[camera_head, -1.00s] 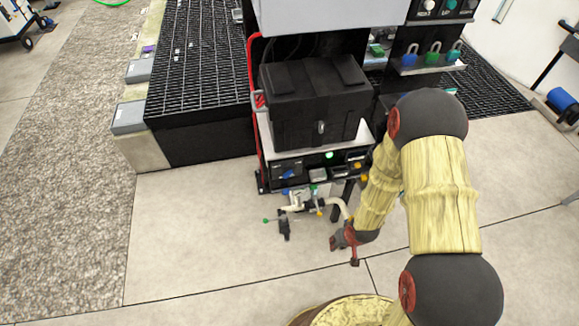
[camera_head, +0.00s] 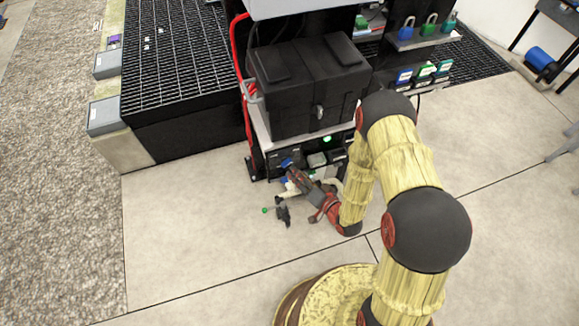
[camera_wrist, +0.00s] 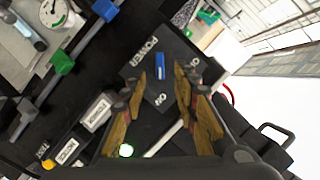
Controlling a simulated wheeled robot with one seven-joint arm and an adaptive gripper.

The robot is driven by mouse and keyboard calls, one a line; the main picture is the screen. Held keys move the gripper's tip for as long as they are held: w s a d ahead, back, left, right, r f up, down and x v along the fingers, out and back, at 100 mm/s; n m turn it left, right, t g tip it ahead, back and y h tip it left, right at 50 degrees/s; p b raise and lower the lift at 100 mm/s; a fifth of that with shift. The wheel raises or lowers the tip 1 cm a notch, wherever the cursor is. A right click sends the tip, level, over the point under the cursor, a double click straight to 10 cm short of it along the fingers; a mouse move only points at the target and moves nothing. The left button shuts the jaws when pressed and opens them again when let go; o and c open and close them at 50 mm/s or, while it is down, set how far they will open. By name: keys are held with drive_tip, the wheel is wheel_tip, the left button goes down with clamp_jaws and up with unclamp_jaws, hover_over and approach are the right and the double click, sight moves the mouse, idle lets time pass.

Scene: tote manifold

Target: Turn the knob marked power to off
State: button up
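The power knob is a small blue bar (camera_wrist: 159,65) on a black panel marked POWER. In the wrist view it stands nearly upright in the picture, between two small white markings, one reading ON. In the head view the blue knob (camera_head: 287,162) shows at the left of the panel under the black tote. My gripper (camera_wrist: 160,84) is open, with one finger on each side of the knob in the picture. I see nothing between the fingertips, and contact with the knob cannot be made out. In the head view my gripper (camera_head: 292,172) is close in front of the knob.
A lit green lamp (camera_head: 327,139) and labelled switches (camera_wrist: 95,112) sit along the same panel. Pipework with a green valve handle (camera_wrist: 62,62) and a gauge (camera_wrist: 53,12) is close by. The black tote (camera_head: 308,85) overhangs the panel. A red hose (camera_head: 240,90) runs down at left.

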sight(286, 162)
drive_tip(key=b+x, duration=0.1)
drive_tip(key=x, duration=0.4)
drive_tip(key=shift+w+a+f, duration=0.1)
drive_tip(key=shift+w+a, duration=0.1)
drive_tip(key=shift+w, duration=0.05)
drive_tip(key=c, duration=0.3)
clamp_jaws()
